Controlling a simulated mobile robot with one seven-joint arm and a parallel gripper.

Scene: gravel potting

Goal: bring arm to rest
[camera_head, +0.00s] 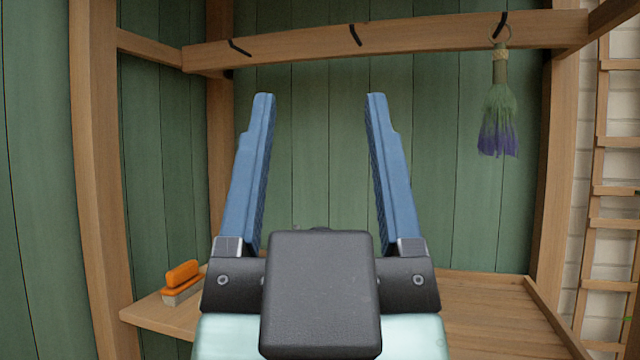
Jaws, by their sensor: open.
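My gripper (320,98) is in the middle of the head view, with its two blue fingers pointing up and apart. It is open, and nothing is between the fingers. Its dark body and pale green wrist cover the lower middle of the view and hide part of the wooden bench (490,315) behind it.
A wooden beam (430,36) with dark hooks runs across the top. A lavender bundle (497,125) hangs from its right hook. An orange-handled brush (182,276) sits on the bench at left. A wooden ladder (605,222) stands at right. Green plank walls are behind.

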